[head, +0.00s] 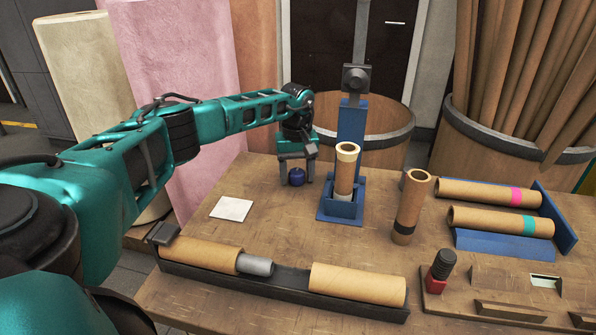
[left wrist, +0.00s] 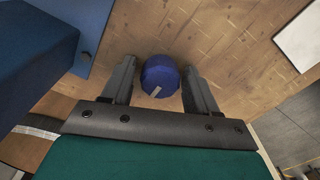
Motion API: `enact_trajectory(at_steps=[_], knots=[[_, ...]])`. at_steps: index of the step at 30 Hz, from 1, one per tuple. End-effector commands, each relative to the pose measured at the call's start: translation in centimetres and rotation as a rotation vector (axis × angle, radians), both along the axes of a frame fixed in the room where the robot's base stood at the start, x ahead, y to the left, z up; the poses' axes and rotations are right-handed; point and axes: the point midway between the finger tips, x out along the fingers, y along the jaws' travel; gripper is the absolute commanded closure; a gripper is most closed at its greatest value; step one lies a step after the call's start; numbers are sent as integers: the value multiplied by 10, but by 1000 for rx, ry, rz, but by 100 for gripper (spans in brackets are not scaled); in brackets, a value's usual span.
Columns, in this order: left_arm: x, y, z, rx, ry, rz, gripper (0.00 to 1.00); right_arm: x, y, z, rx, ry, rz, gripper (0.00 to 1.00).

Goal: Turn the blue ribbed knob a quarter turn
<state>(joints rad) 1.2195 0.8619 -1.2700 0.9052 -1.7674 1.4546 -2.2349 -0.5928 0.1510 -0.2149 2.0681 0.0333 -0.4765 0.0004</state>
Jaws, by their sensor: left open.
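The blue knob (head: 296,177) sits on the wooden table at the back, left of the blue stand. In the left wrist view the knob (left wrist: 160,76) shows from above with a pale pointer mark on its top. My left gripper (head: 297,170) points down over the knob. In the left wrist view its two fingers (left wrist: 160,82) are apart, one on each side of the knob, with a small gap visible on each side. My right gripper is not in view.
The blue stand (head: 353,120) with an upright cardboard tube (head: 345,170) is close right of the gripper. A white square (head: 231,208) lies front left. A black trough (head: 285,290) with tubes lines the front. Another tube (head: 410,207) stands farther right.

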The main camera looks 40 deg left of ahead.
Motion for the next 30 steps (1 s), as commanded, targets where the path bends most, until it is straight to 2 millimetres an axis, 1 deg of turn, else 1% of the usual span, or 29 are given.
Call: enact_trajectory(at_steps=[5, 20, 30], knots=[[0, 0, 9, 0, 0, 1, 41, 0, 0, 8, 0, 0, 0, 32], [0, 0, 49, 0, -1, 2, 41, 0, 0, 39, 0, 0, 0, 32], [0, 0, 50, 0, 0, 2, 41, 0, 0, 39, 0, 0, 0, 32]])
